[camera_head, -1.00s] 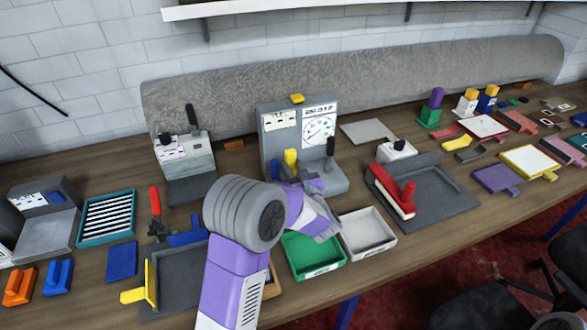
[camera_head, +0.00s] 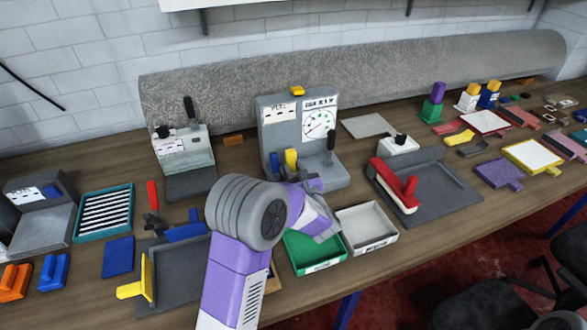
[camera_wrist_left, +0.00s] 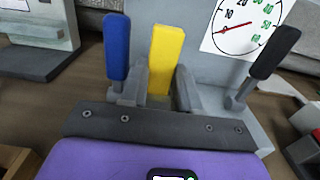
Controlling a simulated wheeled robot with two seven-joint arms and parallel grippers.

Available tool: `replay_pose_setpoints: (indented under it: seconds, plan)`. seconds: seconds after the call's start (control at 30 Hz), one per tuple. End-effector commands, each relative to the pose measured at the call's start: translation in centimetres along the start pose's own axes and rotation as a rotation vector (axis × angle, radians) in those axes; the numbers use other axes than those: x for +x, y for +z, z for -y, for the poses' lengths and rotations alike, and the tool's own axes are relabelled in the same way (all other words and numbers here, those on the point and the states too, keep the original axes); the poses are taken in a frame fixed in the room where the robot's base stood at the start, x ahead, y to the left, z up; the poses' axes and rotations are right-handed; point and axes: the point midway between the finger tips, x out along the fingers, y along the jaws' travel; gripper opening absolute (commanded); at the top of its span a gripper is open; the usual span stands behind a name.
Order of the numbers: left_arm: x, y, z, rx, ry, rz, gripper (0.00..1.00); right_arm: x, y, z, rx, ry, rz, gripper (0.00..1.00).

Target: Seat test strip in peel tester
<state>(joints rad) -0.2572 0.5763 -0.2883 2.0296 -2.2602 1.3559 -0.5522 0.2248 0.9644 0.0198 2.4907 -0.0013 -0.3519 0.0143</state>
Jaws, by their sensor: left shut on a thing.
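The peel tester (camera_head: 270,138) is a grey upright stand with a round dial, on the bench against the rolled carpet. My left gripper (camera_head: 291,178) is low in front of it, over its base. It is shut on a yellow upright piece (camera_wrist_left: 166,55), perhaps the test strip's tab, which also shows in the head view (camera_head: 291,158). A blue upright piece (camera_wrist_left: 117,45) stands just left of it, outside the grip. A black-handled lever (camera_wrist_left: 272,55) is to the right. The fingers hide the yellow piece's lower end, so its seating cannot be told. My right gripper is not in view.
A green tray (camera_head: 316,254) and a white tray (camera_head: 368,228) sit in front of the tester. A red-handled tool (camera_head: 395,188) on a dark plate is to the right. A second grey stand (camera_head: 190,186) is to the left. The bench is crowded.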

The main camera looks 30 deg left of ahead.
Motion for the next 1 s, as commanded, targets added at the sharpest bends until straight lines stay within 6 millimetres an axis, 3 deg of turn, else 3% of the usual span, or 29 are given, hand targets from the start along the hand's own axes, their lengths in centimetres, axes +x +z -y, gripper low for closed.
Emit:
replay_pose_setpoints:
  seconds: [0.83,0.87,1.0]
  plan:
    - [0.0,-1.6,0.0,0.001,0.0,-0.002,0.0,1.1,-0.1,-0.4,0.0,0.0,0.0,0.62]
    - [0.0,-1.6,0.0,0.001,0.0,-0.003,0.34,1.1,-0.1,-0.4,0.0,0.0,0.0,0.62]
    - [0.0,-1.6,-0.1,0.002,0.001,-0.004,0.55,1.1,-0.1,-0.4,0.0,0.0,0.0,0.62]
